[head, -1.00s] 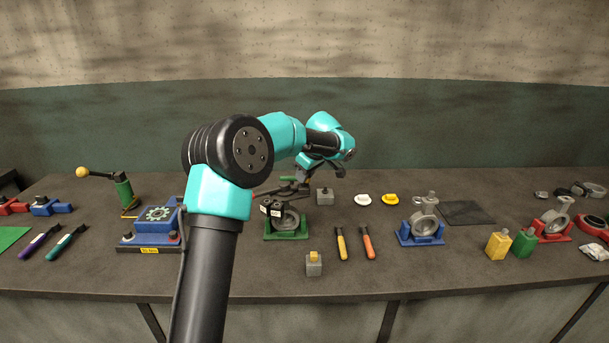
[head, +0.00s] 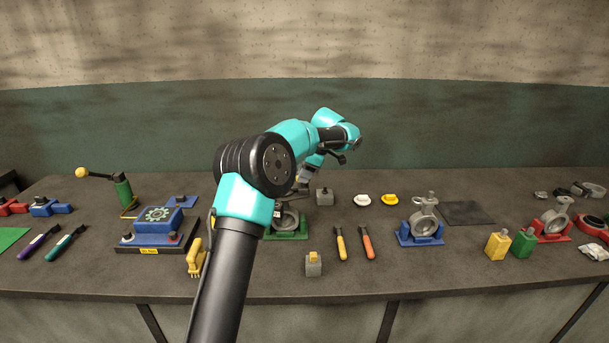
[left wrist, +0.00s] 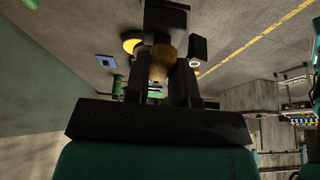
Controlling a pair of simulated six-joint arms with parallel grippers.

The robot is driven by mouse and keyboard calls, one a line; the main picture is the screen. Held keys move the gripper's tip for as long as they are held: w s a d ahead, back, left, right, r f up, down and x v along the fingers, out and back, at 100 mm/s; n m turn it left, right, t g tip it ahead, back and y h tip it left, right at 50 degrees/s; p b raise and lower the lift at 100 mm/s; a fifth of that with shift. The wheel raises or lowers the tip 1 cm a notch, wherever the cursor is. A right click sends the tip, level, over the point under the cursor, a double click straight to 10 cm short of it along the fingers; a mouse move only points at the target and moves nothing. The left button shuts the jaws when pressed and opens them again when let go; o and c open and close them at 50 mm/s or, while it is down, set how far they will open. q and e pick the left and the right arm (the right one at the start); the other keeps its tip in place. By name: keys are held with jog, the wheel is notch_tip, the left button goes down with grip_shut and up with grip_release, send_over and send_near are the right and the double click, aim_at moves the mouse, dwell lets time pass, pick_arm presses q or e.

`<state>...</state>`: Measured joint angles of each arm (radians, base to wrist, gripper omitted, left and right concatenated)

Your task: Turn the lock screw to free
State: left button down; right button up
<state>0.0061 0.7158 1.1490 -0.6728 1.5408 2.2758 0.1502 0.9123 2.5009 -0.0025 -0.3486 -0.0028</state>
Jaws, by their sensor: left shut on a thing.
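In the left wrist view the dark fingers of my left gripper (left wrist: 163,76) are shut on a tan, rounded piece (left wrist: 161,56). I cannot tell for sure whether it is the lock screw. In the head view my left arm reaches over the bench, and its gripper (head: 303,182) is low behind the green fixture, partly hidden by my arm. The green fixture (head: 297,235) carries a grey ring-shaped casting (head: 290,217), also partly covered by my arm. No lock screw can be clearly made out in the head view. My right gripper is in neither view.
A blue-and-black fixture (head: 150,228) stands to the left, with a yellow tool (head: 196,262) beside it. A grey block (head: 324,197) stands right of the gripper. A blue fixture (head: 420,240) is farther right.

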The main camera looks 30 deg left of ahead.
pick_arm(q)
jog(key=shift+f, duration=0.25)
jog(key=c, duration=1)
grip_release()
jog(key=shift+r, duration=0.1)
jog(key=shift+o, duration=0.2)
jog(key=shift+r, duration=0.15)
